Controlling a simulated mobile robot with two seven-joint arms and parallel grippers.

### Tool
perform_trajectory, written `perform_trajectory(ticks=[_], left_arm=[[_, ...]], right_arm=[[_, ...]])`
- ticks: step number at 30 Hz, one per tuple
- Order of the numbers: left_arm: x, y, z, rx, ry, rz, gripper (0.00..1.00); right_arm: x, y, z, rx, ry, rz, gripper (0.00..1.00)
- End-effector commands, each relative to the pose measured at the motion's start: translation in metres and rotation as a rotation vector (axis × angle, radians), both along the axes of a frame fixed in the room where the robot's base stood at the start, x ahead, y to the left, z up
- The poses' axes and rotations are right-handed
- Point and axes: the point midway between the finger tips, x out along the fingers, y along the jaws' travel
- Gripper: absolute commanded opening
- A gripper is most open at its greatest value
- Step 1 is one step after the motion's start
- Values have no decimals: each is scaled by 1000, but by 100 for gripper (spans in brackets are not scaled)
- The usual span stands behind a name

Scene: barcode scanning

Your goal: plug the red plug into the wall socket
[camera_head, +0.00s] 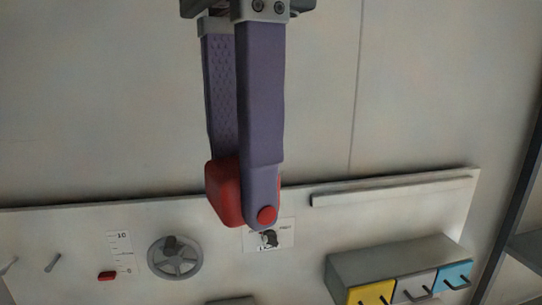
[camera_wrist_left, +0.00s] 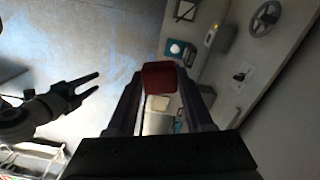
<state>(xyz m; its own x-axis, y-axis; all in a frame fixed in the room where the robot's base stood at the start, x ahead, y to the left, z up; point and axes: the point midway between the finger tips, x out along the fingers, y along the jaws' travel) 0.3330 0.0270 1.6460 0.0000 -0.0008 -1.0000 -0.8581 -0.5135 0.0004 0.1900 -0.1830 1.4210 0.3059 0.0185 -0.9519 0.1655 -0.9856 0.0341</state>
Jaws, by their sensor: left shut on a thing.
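My left gripper (camera_head: 254,205) comes down from the top in the head view, shut on the red plug (camera_head: 224,192). The plug is a rounded red block between the purple fingers, held clear in front of the panel. The left wrist view also shows the plug (camera_wrist_left: 160,78) between the fingertips. My right gripper (camera_wrist_left: 98,83) is at the left of the left wrist view, with two dark fingers spread apart and nothing between them. I cannot make out the wall socket for certain in either view.
A grey panel (camera_head: 90,240) carries a handwheel (camera_head: 174,257), a small red slider (camera_head: 107,276) and a white plate (camera_head: 285,226) with a dark switch, partly behind the gripper. A drawer box (camera_head: 365,258) with yellow, grey and blue fronts stands at the right.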

Motion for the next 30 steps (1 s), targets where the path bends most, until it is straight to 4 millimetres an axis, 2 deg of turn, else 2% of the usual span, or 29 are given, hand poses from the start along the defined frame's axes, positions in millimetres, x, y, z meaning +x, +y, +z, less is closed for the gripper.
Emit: perform_trajectory(ticks=[4,9,13,18,30], left_arm=[[7,42,-4,-4,1,278,3],[7,97,-9,-6,2,672,3],[2,127,-12,-2,2,896,3],[-2,142,-14,0,2,1027,3],[-2,142,-14,1,1,1033,3]], right_arm=[[0,0,0,0,0,0,50],[0,0,0,0,0,0,50],[0,0,0,0,0,0,50],[0,0,0,0,0,0,50],[0,0,0,0,0,0,50]])
